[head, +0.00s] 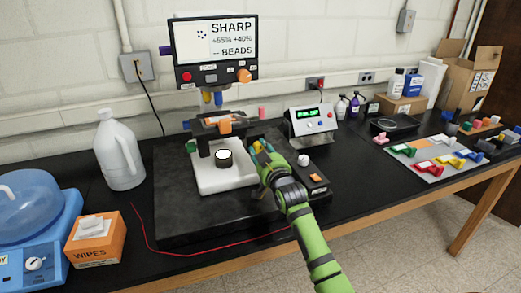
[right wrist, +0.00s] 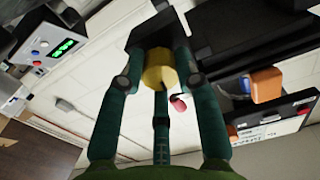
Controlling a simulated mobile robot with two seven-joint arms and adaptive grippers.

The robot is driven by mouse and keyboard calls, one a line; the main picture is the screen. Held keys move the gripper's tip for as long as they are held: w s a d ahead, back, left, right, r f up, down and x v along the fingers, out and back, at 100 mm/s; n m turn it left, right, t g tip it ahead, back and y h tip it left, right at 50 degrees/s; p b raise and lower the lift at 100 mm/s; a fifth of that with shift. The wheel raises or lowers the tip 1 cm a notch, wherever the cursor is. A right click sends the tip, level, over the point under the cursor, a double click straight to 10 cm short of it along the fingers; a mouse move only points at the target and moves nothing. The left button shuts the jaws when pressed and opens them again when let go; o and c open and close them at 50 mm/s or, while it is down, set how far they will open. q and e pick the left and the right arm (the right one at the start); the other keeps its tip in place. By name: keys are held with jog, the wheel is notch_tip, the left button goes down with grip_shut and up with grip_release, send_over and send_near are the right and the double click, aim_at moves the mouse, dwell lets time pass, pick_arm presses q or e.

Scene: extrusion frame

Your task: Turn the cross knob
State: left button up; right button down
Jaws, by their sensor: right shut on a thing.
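My right gripper (head: 263,155) reaches in from the front and is at the right side of the microscope-like instrument (head: 215,178). In the right wrist view its teal fingers (right wrist: 160,85) are shut around a round yellow knob (right wrist: 157,68), which is mostly between them. A little yellow of this knob (head: 258,146) shows in the head view. The fingers hide its outline, so I cannot tell whether it is cross-shaped. A green knob (head: 192,146) is on the instrument's left side. My left gripper is not in view.
A display box (head: 213,50) stands above the instrument. A meter with green digits (head: 311,120) and a black box with an orange switch (head: 312,183) stand to the right. A white jug (head: 118,150) and a wipes box (head: 96,240) stand to the left. A red wire (head: 190,251) lies in front.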

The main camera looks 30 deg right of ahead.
jog(key=m, duration=0.2)
jog(key=m+p, duration=0.1)
jog(key=m, duration=0.1)
jog(key=m+p, duration=0.1)
jog(key=m, duration=0.1)
jog(key=shift+a+f, duration=0.15)
jog(key=shift+f, duration=0.1)
jog(key=m+p, duration=0.1)
jog(key=m, duration=0.2)
jog(key=shift+m, duration=0.4)
jog(key=shift+f+m+p, duration=0.1)
jog(key=shift+m+p, duration=0.3)
jog(key=shift+m, duration=1.1)
jog(key=c, duration=0.9)
grip_release()
jog(key=shift+a, duration=0.1)
jog(key=shift+r, duration=0.2)
